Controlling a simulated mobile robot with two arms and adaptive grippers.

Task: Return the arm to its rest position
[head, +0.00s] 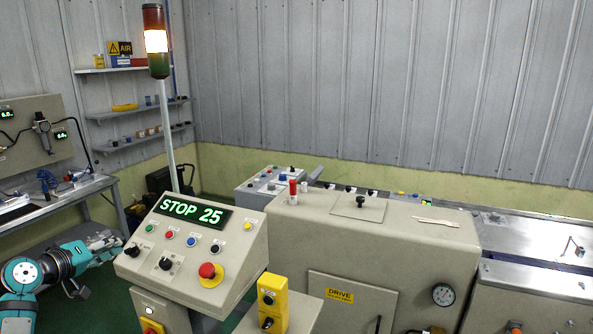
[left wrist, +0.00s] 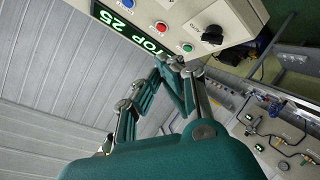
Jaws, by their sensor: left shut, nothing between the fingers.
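My left arm comes in from the lower left in the head view. Its gripper (head: 106,243) is just left of the beige control console (head: 215,262), apart from it as far as I can tell. In the left wrist view the gripper (left wrist: 182,66) is shut and empty, its fingertips together in front of the console's edge. The console's display (head: 193,211) reads STOP 25 in green. It also shows rotated in the left wrist view (left wrist: 126,29). My right gripper is not in view.
The console has coloured buttons and a red emergency stop (head: 208,271). A yellow switch box (head: 272,303) stands at its right. A beige machine housing (head: 330,232) fills the middle. A signal tower (head: 156,40) glows amber. A workbench (head: 62,205) stands at the left.

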